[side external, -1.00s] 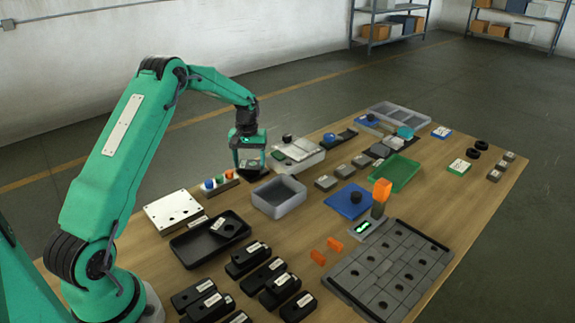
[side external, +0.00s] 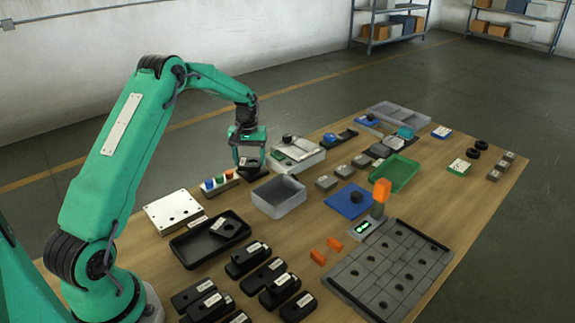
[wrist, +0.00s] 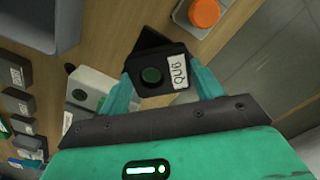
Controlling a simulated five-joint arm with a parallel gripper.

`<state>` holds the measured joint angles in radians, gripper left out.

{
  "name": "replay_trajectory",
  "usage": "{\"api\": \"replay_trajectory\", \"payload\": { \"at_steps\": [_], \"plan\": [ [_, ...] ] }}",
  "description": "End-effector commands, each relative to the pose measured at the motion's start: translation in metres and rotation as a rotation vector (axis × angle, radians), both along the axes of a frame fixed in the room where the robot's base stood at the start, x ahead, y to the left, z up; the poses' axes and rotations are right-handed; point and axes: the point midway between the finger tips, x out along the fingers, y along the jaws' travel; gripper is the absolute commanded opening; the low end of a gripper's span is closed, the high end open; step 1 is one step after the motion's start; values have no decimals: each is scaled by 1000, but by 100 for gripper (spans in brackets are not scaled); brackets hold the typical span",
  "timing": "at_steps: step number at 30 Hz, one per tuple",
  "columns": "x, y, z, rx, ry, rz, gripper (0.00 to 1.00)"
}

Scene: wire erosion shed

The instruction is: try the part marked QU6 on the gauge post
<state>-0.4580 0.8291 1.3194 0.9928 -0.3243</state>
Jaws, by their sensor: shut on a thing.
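An orange-topped post (side external: 382,190) stands at a grey unit with a green-lit display (side external: 364,230), well right of my gripper. I cannot tell if this is the gauge post.
An empty grey bin (side external: 279,197) stands close to the right of my gripper. A strip with coloured knobs (side external: 220,182) is to its left. A white box with a black knob (side external: 297,152) is behind. Several black labelled parts (side external: 262,277) lie in front, beside a grey slab (side external: 390,272).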

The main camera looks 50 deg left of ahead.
Motion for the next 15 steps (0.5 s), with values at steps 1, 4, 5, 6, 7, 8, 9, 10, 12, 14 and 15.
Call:
{"api": "replay_trajectory", "payload": {
  "at_steps": [1,4,5,6,7,8,9,10,12,14,15],
  "plan": [
    [1,0,3,2,-4,0,26],
    [1,0,6,2,-4,0,26],
    [1,0,6,1,-3,0,26],
    [1,0,7,1,-3,0,26],
    [1,0,8,1,-3,0,26],
    [1,0,9,1,-3,0,26],
    [1,0,10,1,-3,0,26],
    [1,0,11,1,-3,0,26],
    [1,0,13,1,-2,0,26],
    [1,0,14,1,-3,0,26],
    [1,0,16,1,-3,0,26]
  ]
}}
